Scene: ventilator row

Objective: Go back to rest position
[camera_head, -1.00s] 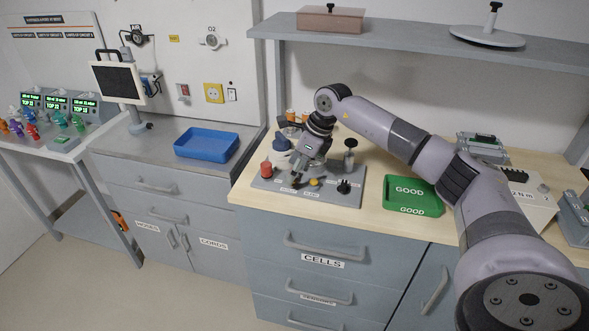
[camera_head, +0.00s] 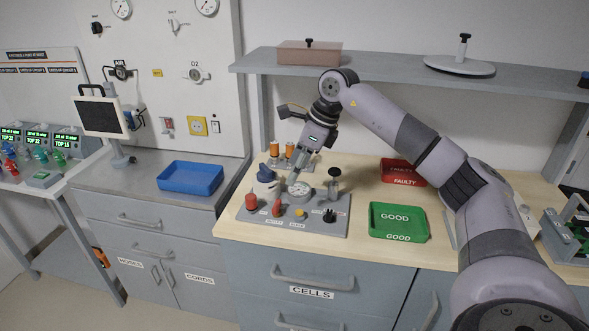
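My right arm reaches in from the right. Its gripper (camera_head: 292,180) points down above the back of the grey fixture board (camera_head: 322,221), near the round white gauge (camera_head: 300,190). The fingers are small and partly lost against the things behind them, so I cannot tell whether they are open or shut. I make out nothing held between them. My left arm and gripper are not in view.
Red knobs (camera_head: 251,201) and a dark upright plunger (camera_head: 334,184) stand on the board. The green GOOD tray (camera_head: 398,222) and red FAULTY tray (camera_head: 402,172) are to the right. A shelf (camera_head: 400,72) runs behind the arm. A blue tray (camera_head: 191,178) sits left.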

